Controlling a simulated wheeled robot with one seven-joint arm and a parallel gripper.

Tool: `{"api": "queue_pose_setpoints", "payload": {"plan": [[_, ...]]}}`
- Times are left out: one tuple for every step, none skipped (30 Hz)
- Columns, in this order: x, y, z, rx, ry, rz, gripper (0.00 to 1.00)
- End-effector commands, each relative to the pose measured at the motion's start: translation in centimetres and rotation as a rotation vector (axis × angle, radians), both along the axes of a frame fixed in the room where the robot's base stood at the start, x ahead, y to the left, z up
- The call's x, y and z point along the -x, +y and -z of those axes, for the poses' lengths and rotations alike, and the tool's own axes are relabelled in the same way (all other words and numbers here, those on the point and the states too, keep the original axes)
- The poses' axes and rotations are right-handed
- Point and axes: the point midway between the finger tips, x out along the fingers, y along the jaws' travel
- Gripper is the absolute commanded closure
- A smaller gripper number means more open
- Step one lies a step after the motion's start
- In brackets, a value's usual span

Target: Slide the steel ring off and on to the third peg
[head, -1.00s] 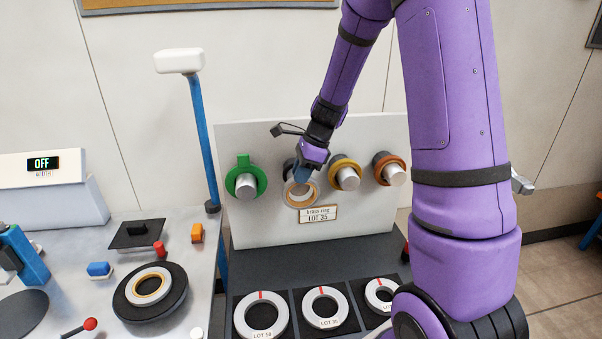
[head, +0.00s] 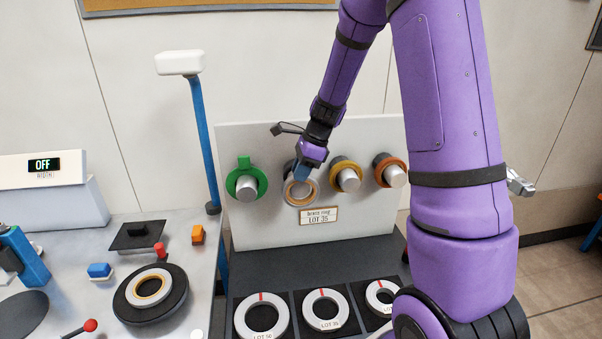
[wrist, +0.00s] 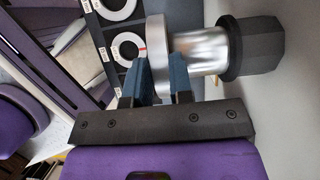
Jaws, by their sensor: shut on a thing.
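The steel ring (head: 288,200) is at the front end of the second peg from the left on the upright board, with a brass-coloured band showing inside its rim. In the wrist view the steel ring (wrist: 156,45) stands edge-on at the free end of the bare metal peg (wrist: 202,50), away from its dark collar (wrist: 235,50). I cannot tell whether it still surrounds the tip. My gripper (head: 302,174) is shut on its rim, one blue pad on each side, as the wrist view (wrist: 162,85) shows. The third peg (head: 349,180) has a yellow collar and looks empty.
A green-collared peg (head: 245,186) stands left and an orange-collared peg (head: 396,177) right. Several flat rings, including one (head: 244,320), lie on the dark shelf. A blue post (head: 202,145) stands left of the board.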

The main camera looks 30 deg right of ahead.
Motion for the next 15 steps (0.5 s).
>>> {"api": "queue_pose_setpoints", "payload": {"plan": [[-0.2,-0.1,0.0,0.0,-0.001,0.0,1.0],[-0.3,-0.1,0.0,0.0,-0.001,0.0,1.0],[-0.4,-0.2,0.0,0.0,-0.001,0.0,1.0],[-0.5,-0.2,0.0,0.001,-0.001,-0.001,1.0],[-0.6,-0.2,0.0,0.001,-0.001,-0.001,1.0],[-0.7,-0.3,0.0,0.001,-0.001,-0.001,1.0],[-0.8,-0.3,0.0,0.001,-0.001,-0.001,1.0],[-0.9,-0.4,0.0,0.0,-0.001,0.0,1.0],[-1.0,-0.4,0.0,0.0,-0.001,0.0,1.0],[-1.1,-0.5,0.0,0.0,-0.001,0.0,1.0],[-1.2,-0.5,0.0,0.0,-0.001,0.0,1.0],[-1.3,-0.5,0.0,0.0,-0.001,0.0,1.0],[-1.4,-0.6,0.0,0.0,-0.001,0.0,1.0],[-1.5,-0.6,0.0,0.001,-0.002,0.001,1.0],[-1.6,-0.7,0.0,0.001,-0.002,0.001,1.0]]}}
